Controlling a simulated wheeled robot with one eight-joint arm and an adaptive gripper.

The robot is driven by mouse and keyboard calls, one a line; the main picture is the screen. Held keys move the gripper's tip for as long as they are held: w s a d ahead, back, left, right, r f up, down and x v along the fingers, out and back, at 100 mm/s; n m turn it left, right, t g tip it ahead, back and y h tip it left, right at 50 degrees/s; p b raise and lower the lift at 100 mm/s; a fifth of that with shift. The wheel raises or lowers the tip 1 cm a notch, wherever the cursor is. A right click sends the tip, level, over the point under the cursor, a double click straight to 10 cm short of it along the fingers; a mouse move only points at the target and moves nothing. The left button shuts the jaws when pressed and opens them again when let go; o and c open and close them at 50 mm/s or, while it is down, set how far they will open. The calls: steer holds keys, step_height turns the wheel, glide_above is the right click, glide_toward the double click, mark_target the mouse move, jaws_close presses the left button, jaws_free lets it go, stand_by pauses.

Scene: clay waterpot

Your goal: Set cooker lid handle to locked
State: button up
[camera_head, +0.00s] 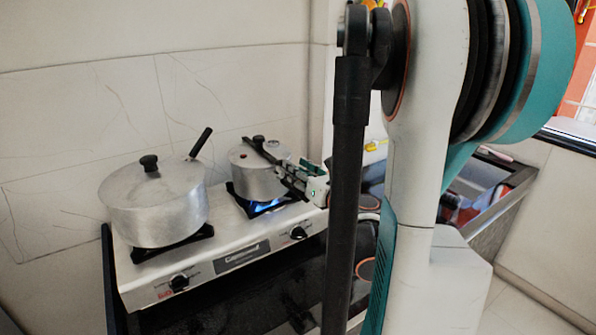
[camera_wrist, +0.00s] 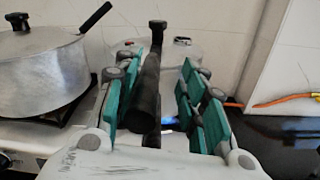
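The cooker (camera_head: 258,184) is a small metal pot on the right burner, with its metal lid (camera_head: 245,155) on. A long black handle (camera_head: 264,151) runs across the lid toward my gripper (camera_head: 296,178). My gripper is at the cooker's right front side and partly hides it. In the wrist view, my gripper (camera_wrist: 161,72) has its green fingers apart. The black handle (camera_wrist: 149,92) lies between them, nearer the left finger, with a gap on the right. The cooker also shows behind the fingers (camera_wrist: 207,49). I cannot tell whether a finger touches the handle.
A larger metal pot (camera_head: 152,208) with a black side handle stands on the left burner of the stove (camera_head: 222,258). A blue flame (camera_head: 262,206) burns under the cooker. The tiled wall (camera_head: 150,95) is close behind. A sink (camera_head: 482,190) is at the right.

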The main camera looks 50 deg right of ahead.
steer(key=v, duration=1.2)
